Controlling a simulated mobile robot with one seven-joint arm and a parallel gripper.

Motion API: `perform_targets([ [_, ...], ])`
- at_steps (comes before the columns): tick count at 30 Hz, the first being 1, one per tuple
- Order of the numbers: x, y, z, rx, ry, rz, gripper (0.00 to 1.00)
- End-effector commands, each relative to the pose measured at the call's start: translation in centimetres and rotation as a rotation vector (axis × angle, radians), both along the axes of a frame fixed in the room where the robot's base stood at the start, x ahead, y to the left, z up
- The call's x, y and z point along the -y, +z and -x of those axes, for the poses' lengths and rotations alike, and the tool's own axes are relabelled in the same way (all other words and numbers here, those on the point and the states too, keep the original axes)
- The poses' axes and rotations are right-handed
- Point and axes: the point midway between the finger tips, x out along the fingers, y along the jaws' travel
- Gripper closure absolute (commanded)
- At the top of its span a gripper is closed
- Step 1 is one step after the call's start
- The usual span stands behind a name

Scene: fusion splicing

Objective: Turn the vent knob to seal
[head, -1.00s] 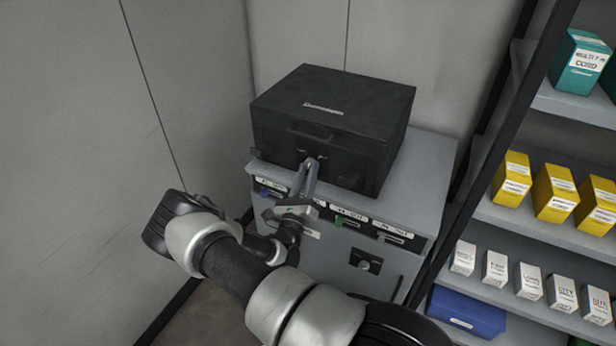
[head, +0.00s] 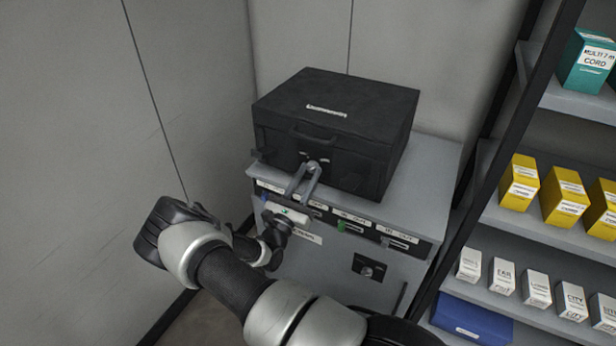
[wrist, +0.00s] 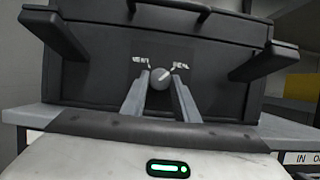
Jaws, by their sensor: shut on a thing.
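The vent knob (wrist: 160,77) is a small round grey knob on the front of a black case (head: 335,125). In the wrist view it sits between a left label that seems to read VENT (wrist: 140,61) and a right label SEAL (wrist: 181,66). The light mark on the knob slants up to the right, towards SEAL. My gripper (wrist: 160,76) has one finger on each side of the knob and is shut on it. In the head view my gripper (head: 312,168) reaches up to the case front and hides most of the knob.
The case stands on a grey cabinet (head: 432,170) with a row of labelled slots (head: 350,227) and a lower dark latch panel (head: 369,267). Shelves with yellow boxes (head: 563,196) and white boxes (head: 537,290) stand to the right. A bare wall is on the left.

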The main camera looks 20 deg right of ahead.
Motion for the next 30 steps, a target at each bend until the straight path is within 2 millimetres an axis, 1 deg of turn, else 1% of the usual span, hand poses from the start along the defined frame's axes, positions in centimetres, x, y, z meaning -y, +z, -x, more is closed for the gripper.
perform_targets([
  [10, 0.0, 0.0, 0.0, 0.003, 0.001, -0.003, 0.95],
  [11, 0.0, 0.0, 0.0, 0.003, 0.001, -0.003, 0.68],
  [13, 0.0, 0.0, 0.0, 0.002, 0.000, -0.003, 0.56],
  [14, 0.0, 0.0, 0.0, 0.002, 0.000, -0.003, 0.54],
  [23, -0.1, -0.1, 0.1, 0.001, 0.001, -0.002, 0.54],
  [26, -0.7, -0.4, 0.4, 0.000, 0.001, -0.003, 0.54],
  [30, -2.4, -1.2, 1.8, -0.001, 0.003, -0.001, 0.54],
])
